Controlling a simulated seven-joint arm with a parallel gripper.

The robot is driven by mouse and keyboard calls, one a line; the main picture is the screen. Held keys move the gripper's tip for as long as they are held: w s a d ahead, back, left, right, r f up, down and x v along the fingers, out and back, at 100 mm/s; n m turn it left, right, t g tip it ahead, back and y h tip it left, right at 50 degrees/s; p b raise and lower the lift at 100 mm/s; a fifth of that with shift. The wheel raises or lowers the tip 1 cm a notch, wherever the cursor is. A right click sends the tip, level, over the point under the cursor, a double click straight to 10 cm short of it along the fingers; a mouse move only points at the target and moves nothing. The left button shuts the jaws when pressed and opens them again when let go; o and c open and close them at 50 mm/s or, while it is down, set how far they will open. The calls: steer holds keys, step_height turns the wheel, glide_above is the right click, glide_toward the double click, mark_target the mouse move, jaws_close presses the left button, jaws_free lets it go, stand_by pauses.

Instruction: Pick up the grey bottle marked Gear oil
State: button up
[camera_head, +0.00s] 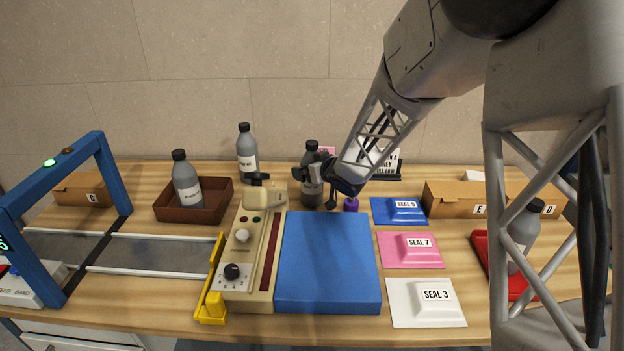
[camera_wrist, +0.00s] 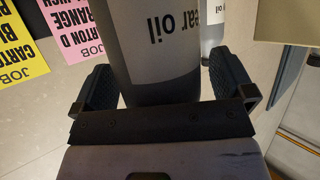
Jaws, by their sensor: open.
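The grey bottle marked Gear oil (camera_wrist: 160,60) fills the middle of the wrist view, its label upside down and its first letter cut off. It appears to be the dark-capped bottle (camera_head: 311,190) at the back middle in the head view, standing upright and partly hidden by my gripper (camera_head: 320,173). In the wrist view my gripper (camera_wrist: 163,88) is open, with one finger on each side of the bottle. A gap shows at the right finger; contact at the left finger is hard to tell.
Other grey bottles stand at the back (camera_head: 247,155), in a brown tray (camera_head: 222,204) and in a red tray (camera_head: 484,250). A cream control box (camera_head: 243,270) and blue block (camera_head: 328,262) lie in front. A purple item (camera_head: 351,205) is close right of my gripper.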

mark_target(312, 142)
steer(key=shift+c, duration=0.5)
steer(key=c, duration=1.3)
steer(key=shift+r, duration=0.15)
steer(key=shift+r, duration=4.9)
